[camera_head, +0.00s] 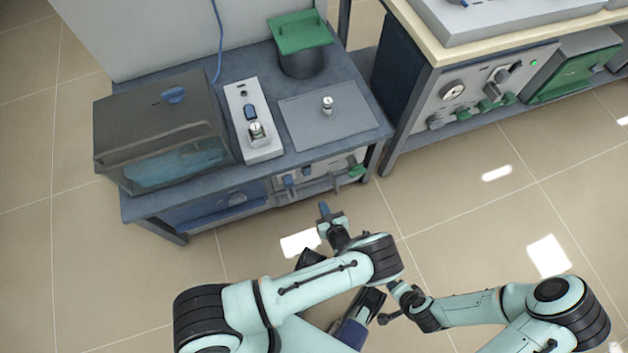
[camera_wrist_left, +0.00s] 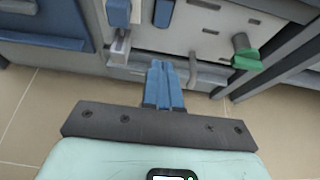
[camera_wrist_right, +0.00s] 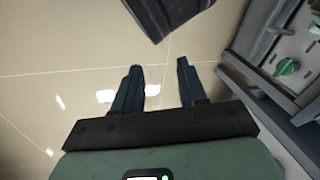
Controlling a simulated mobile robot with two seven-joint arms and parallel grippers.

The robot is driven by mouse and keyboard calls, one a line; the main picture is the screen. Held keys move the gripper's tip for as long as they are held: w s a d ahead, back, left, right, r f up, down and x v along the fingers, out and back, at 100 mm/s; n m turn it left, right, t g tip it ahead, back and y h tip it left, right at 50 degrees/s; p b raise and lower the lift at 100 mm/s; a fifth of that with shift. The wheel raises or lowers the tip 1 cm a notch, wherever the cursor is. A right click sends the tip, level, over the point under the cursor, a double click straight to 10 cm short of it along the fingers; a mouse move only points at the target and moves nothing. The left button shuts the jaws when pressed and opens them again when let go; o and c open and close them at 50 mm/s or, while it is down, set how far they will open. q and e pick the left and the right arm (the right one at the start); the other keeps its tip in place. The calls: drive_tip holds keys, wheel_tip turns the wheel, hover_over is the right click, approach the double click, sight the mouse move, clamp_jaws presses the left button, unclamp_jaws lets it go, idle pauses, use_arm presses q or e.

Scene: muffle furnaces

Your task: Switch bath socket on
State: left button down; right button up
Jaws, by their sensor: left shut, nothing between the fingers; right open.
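The front panel (camera_head: 318,176) under the bench top carries sockets and blue switches. In the left wrist view, one blue switch (camera_wrist_left: 118,12) sits above a grey plug-like part (camera_wrist_left: 119,46), and another blue piece (camera_wrist_left: 163,12) is to its right. I cannot tell which switch belongs to the bath, or its setting. The glass-fronted water bath (camera_head: 168,130) stands on the bench at left. My left gripper (camera_head: 324,208) is shut and empty in front of the panel; its blue fingers (camera_wrist_left: 160,66) point at it, apart from the switches. My right gripper (camera_wrist_right: 155,72) is open and empty above the floor.
A green handle (camera_wrist_left: 246,54) and a grey curved handle (camera_wrist_left: 190,74) stick out of the panel. On the bench are a long control box (camera_head: 252,118), a flat plate (camera_head: 345,120) and a green-lidded pot (camera_head: 300,48). A second bench (camera_head: 470,90) stands at right. The floor in front is clear.

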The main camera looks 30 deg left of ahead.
use_arm(q)
drive_tip(key=b, duration=0.4)
approach(307, 172)
drive_tip(key=w+a+f, duration=0.3)
drive_tip(key=a+f, duration=0.1)
drive_tip(key=f, duration=0.1)
drive_tip(key=shift+w+f, duration=0.2)
drive_tip(key=shift+w, duration=0.15)
use_arm(e)
drive_tip(key=s+d+f+g, duration=0.1)
drive_tip(key=s+d+f, duration=0.1)
drive_tip(key=f, duration=0.4)
drive_tip(key=shift+s, duration=0.65)
use_arm(q)
drive_tip(key=shift+a, duration=0.1)
use_arm(e)
drive_tip(key=shift+f, duration=0.1)
use_arm(q)
drive_tip(key=shift+w+a+f, duration=0.1)
drive_tip(key=shift+a, duration=0.1)
